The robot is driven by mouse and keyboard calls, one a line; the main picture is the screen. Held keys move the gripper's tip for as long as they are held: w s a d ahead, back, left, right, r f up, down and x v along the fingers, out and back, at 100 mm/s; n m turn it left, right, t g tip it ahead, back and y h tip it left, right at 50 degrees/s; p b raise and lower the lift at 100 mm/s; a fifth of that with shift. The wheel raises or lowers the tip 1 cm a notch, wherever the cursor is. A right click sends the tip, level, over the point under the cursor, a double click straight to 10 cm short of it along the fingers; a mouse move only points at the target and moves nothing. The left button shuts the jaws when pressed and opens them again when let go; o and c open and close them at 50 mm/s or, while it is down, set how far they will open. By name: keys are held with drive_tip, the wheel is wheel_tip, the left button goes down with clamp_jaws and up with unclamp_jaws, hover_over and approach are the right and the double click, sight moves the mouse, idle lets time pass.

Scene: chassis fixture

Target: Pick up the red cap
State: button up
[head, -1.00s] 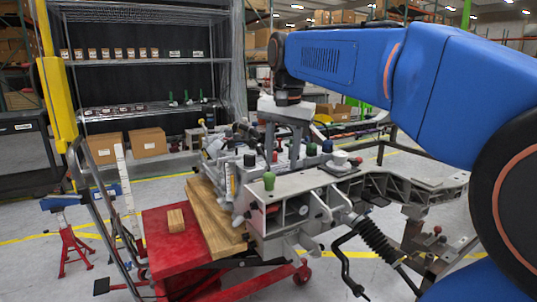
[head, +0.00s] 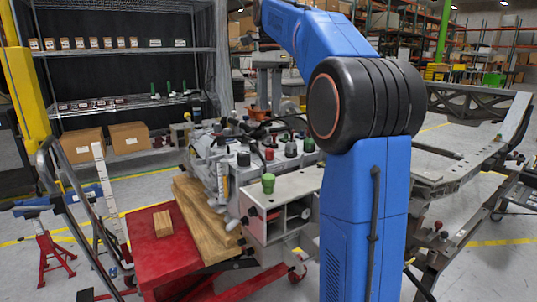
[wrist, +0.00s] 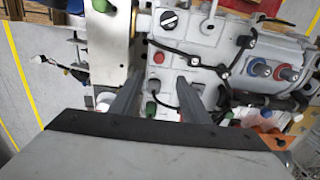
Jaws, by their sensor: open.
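A small red cap (head: 269,154) stands among dark and green caps on the grey machine unit in the head view. In the wrist view a round red cap (wrist: 158,57) shows on the grey housing, just beyond the fingertips and roughly between their lines. My gripper (wrist: 158,84) is open, its two grey fingers apart with nothing held between them.
A green knob (head: 268,183) stands on the grey fixture (head: 290,190) in front. Wooden boards (head: 205,215) and a red cart (head: 160,245) are to the left. Black cables (wrist: 195,55) cross the housing near the fingers. My arm hides the fixture's right part.

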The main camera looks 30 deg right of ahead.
hover_over(269, 150)
drive_tip(key=f, duration=1)
drive_tip(key=shift+w+d, duration=0.25)
drive_tip(key=shift+s+a+f, duration=0.1)
drive_tip(key=shift+a+f, duration=0.05)
drive_tip(key=shift+f, duration=2.6)
clamp_jaws()
